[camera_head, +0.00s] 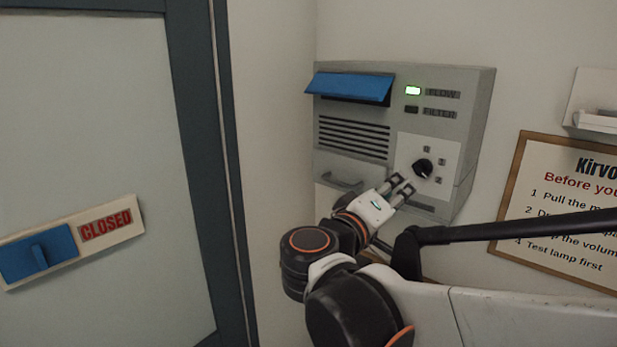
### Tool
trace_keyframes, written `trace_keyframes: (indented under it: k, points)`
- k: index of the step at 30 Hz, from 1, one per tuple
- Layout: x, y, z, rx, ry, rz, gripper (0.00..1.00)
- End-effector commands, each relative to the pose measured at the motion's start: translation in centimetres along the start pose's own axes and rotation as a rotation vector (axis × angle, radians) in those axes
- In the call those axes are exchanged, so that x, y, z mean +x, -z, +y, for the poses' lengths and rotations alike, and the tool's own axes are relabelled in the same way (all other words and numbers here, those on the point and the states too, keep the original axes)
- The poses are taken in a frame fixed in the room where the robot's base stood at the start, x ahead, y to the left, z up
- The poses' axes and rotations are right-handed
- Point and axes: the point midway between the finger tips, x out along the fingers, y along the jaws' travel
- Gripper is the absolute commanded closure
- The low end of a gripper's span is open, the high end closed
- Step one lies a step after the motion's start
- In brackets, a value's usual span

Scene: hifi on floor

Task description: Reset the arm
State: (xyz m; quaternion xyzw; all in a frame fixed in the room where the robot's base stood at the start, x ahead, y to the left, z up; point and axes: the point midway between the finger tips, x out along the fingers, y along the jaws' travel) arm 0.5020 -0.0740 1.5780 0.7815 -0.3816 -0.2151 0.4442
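My arm reaches up from the bottom of the view toward a grey wall unit (475,110). My gripper (401,187) is in front of the lower right part of the unit, just below and left of a black rotary knob (423,168) on a white plate. Its two fingers look spread apart, with nothing seen between them. I cannot tell whether the fingertips touch the unit. My gripper covers part of the unit's lower edge.
A door with a blue latch (38,253) marked CLOSED is left. A framed sign (560,200) hangs right.

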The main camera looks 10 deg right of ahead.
Motion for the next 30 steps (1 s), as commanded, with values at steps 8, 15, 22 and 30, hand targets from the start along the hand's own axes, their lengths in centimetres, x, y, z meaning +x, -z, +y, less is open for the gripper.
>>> trace_keyframes:
  k: [8,15,22,30]
  points:
    - [0.3,-7.0,-6.2,0.004,0.174,-0.107,0.68]
    - [-1.9,-16.7,-16.0,0.058,0.487,-0.25,0.68]
    - [-6.2,-23.4,-24.7,0.171,0.774,-0.332,0.68]
    - [-11.8,-27.5,-32.5,0.363,1.052,-0.364,0.68]
